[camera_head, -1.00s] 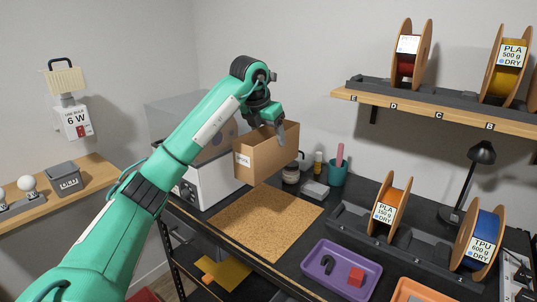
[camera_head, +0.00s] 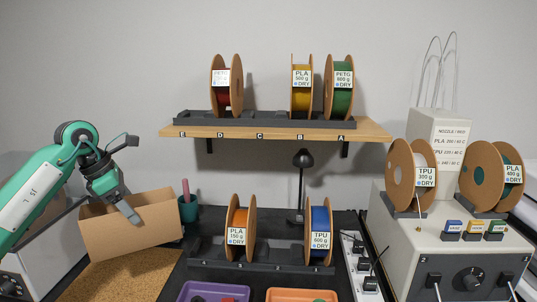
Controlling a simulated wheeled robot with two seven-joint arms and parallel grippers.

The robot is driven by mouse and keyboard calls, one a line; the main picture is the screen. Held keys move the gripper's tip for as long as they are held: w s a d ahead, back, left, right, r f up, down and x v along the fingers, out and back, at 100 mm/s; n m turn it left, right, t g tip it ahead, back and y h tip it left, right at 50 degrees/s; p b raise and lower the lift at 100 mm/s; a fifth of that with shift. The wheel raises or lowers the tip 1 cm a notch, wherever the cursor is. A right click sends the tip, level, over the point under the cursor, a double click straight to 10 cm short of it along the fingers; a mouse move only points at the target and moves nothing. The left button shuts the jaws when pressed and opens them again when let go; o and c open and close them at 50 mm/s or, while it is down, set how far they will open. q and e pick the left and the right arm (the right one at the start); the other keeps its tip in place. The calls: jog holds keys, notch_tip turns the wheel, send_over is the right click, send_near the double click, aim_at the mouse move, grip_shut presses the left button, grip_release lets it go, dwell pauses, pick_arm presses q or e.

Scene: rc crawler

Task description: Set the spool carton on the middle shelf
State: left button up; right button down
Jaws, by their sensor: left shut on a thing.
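The spool carton (camera_head: 155,226) is an open-topped brown cardboard box at the lower left, looking slightly tilted in the picture. My left gripper (camera_head: 126,208) is shut on its upper wall and holds it over the bench, above or near the cork mat (camera_head: 110,282). Whether its underside touches anything is hidden. A wooden wall shelf (camera_head: 375,131) with lettered places carries a dark rack and three spools; I cannot tell whether it is the middle shelf. My right gripper is not in view.
A teal cup (camera_head: 188,208) stands just right of the carton. Two spools (camera_head: 240,228) (camera_head: 318,230) sit in a bench rack. A black lamp (camera_head: 303,160), a power strip (camera_head: 361,262) and a large machine (camera_head: 450,250) fill the right. Purple (camera_head: 213,292) and orange (camera_head: 302,295) trays lie in front.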

aim_at(151, 235)
pick_arm(q)
jog(key=s+d+f+m+g, duration=0.1)
jog(key=d+m, duration=0.1)
jog(key=m, duration=0.1)
jog(key=s+d+f+m+g, duration=0.1)
jog(key=s+d+f+m, duration=0.1)
jog(key=m, duration=0.1)
jog(key=s+d+f+m+g, duration=0.1)
jog(key=s+d+m+g, duration=0.1)
jog(key=d+m, duration=0.1)
jog(key=shift+s+f+m, duration=0.15)
jog(key=shift+s+m, duration=0.05)
jog(key=shift+m, duration=0.4)
jog(key=s+d+f+m+g+y+p, duration=0.1)
jog(key=s+d+f+m+g+y, duration=0.1)
jog(key=s+f+m, duration=0.7)
jog(key=s+d+m+y, duration=0.1)
jog(key=s+d+m, duration=0.1)
jog(key=s+m, duration=0.1)
jog(key=shift+s+d+m+g+y, duration=0.25)
jog(key=shift+d+m+g+y, duration=0.15)
jog(key=shift+m, duration=0.5)
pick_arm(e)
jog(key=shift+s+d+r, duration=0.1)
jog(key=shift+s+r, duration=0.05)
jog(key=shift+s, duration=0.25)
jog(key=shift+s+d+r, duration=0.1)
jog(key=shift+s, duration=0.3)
pick_arm(q)
jog(key=shift+r, duration=0.1)
